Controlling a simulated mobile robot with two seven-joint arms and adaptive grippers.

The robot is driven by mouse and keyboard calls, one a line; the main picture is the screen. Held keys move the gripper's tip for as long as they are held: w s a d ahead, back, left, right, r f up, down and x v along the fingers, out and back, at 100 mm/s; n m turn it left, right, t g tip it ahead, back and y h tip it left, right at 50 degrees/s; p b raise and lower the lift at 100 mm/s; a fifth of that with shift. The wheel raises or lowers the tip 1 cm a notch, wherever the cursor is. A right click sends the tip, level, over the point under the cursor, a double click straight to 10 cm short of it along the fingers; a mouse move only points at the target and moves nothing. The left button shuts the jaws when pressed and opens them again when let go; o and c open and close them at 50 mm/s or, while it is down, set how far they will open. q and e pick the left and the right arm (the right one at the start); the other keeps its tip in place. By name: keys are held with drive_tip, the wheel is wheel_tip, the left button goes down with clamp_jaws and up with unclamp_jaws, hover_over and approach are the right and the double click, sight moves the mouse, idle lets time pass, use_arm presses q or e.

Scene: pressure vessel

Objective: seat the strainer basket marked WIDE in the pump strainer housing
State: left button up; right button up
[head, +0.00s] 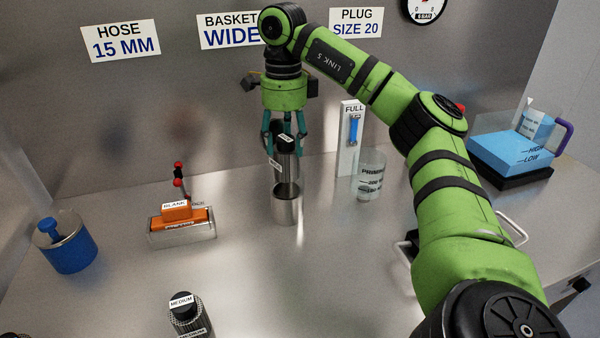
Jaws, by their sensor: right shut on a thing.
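My right gripper (283,130) hangs fingers down over the middle of the table. It is shut on a dark metallic strainer basket (287,172) with a small white label on top and another on its side. I cannot read these labels. The basket is upright, right above the open mouth of the silvery cylindrical pump strainer housing (286,208). Its lower end meets the housing rim in the picture; I cannot tell whether it is inside. A sign (229,31) on the back wall reads BASKET WIDE. My left gripper is not in view.
A basket marked MEDIUM (186,315) stands at the front. An orange block marked BLANK (177,213) sits left of the housing, and a blue pot (70,250) further left. A clear beaker (368,175) and FULL gauge (350,140) stand right. A blue-filled tank (512,150) is far right.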

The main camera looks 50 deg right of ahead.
sight(286, 178)
wheel_tip(286, 178, down, 5)
drive_tip(key=shift+a+r+b, duration=0.1)
drive_tip(key=shift+b, duration=0.25)
drive_tip(key=shift+f, duration=2.4)
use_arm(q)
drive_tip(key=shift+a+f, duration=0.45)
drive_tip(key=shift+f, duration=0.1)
use_arm(e)
drive_tip(key=o, duration=1)
drive_tip(key=shift+f, duration=0.1)
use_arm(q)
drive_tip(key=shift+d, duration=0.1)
